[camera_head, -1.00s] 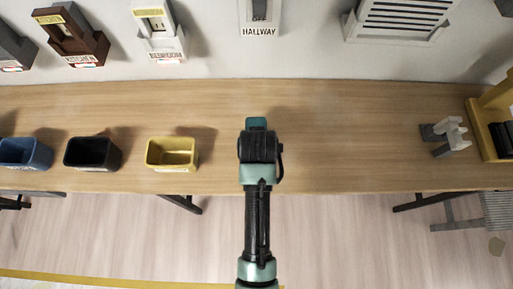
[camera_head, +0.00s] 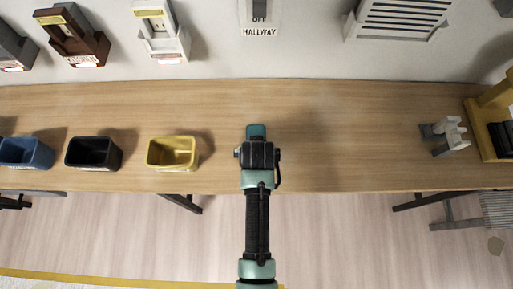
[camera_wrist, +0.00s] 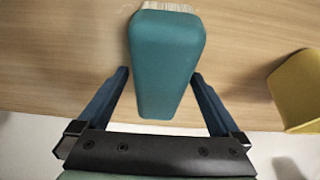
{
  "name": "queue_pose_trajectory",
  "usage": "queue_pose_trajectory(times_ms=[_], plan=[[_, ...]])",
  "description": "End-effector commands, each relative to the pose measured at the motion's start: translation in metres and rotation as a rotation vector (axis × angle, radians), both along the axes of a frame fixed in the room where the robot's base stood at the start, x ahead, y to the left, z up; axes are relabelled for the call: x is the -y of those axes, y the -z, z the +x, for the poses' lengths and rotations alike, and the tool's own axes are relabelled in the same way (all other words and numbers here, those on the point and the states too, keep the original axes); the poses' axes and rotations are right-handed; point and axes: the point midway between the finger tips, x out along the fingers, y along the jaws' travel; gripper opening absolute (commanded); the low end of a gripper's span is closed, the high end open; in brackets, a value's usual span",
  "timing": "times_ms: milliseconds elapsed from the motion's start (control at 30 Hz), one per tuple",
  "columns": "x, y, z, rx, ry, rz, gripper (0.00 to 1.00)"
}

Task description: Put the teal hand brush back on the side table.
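The teal hand brush (camera_wrist: 167,60) lies between the two fingers of my gripper (camera_wrist: 160,76) in the wrist view, with pale bristles at the top edge. The fingertips appear to press on its sides. In the head view only a small teal end of the brush (camera_head: 256,132) shows beyond my gripper (camera_head: 257,143); the rest is hidden. My gripper holds the brush over a long wooden table (camera_head: 350,120), near the middle of its length. I cannot tell whether this is the side table. The height above it is unclear.
Blue (camera_head: 25,152), black (camera_head: 93,153) and yellow (camera_head: 172,152) bins stand on the table at left. A grey-white bracket (camera_head: 445,134) and a yellow frame (camera_head: 490,120) stand at right. Labelled fixtures hang on the wall behind. The tabletop right of my gripper is clear.

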Motion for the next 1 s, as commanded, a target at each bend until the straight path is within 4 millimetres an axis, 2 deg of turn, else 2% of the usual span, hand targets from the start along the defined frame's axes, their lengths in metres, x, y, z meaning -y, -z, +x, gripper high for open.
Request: queue_pose_trajectory(times_ms=[333,567,800,1000], plan=[[0.0,0.003,0.0,0.001,0.0,0.0,1.0],[-0.003,-0.034,-0.012,0.003,-0.001,0.0,1.0],[-0.006,-0.08,-0.029,0.003,0.0,0.0,1.0],[-0.006,-0.109,-0.041,0.002,0.0,0.0,1.0]])
